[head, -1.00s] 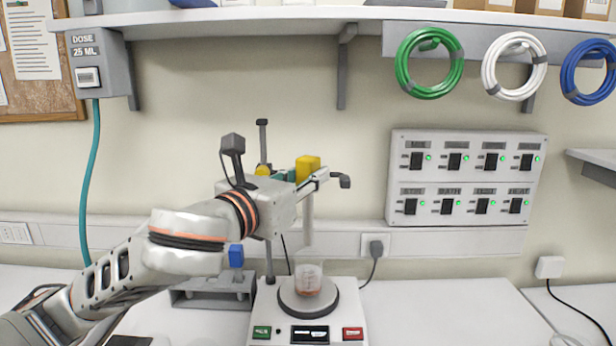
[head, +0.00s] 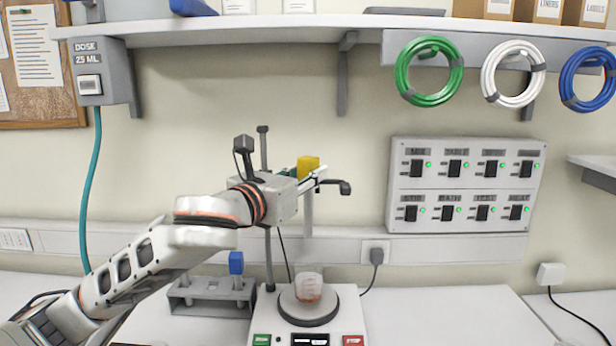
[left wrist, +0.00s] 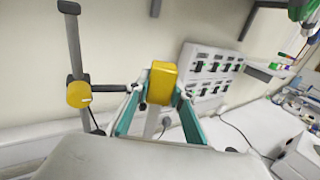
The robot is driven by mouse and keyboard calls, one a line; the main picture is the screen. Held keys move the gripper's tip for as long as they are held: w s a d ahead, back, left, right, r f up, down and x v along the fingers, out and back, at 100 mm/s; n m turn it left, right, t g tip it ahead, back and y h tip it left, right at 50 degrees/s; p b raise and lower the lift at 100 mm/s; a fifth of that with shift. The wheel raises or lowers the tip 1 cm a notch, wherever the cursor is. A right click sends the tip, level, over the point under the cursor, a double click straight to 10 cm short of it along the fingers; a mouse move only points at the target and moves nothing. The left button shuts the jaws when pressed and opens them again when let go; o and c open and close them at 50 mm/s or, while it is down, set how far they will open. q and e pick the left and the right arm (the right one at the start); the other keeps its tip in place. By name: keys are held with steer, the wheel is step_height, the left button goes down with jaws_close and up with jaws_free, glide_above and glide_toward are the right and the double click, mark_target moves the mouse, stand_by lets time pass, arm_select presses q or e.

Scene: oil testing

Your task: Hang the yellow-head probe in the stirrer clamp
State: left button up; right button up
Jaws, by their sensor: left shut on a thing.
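My left gripper (head: 306,184) is shut on the yellow-head probe (head: 308,166) and holds it upright, with its pale shaft hanging below the fingers. The shaft's lower end is above the beaker (head: 308,289) on the stirrer (head: 309,308). In the left wrist view the yellow head (left wrist: 161,83) sits between the teal fingers (left wrist: 160,110). The stirrer's post (head: 263,150) rises behind my gripper. The clamp's dark end (head: 340,187) shows right of the probe. Its yellow knob (left wrist: 80,94) and arm show in the left wrist view. Whether the probe touches the clamp, I cannot tell. My right gripper is not in view.
A grey rack (head: 210,300) with a blue-headed probe (head: 236,262) stands left of the stirrer. A switch panel (head: 466,184) is on the wall to the right. A shelf (head: 250,25) runs overhead. The bench right of the stirrer (head: 440,310) is clear.

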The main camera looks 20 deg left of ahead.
arm_select(q)
steer(key=shift+w+a, duration=0.25)
steer(key=shift+w, duration=0.65)
steer(key=shift+w+a, duration=0.25)
steer(key=shift+w, duration=0.6)
steer(key=shift+f, duration=0.45)
steer(key=o, duration=1.2)
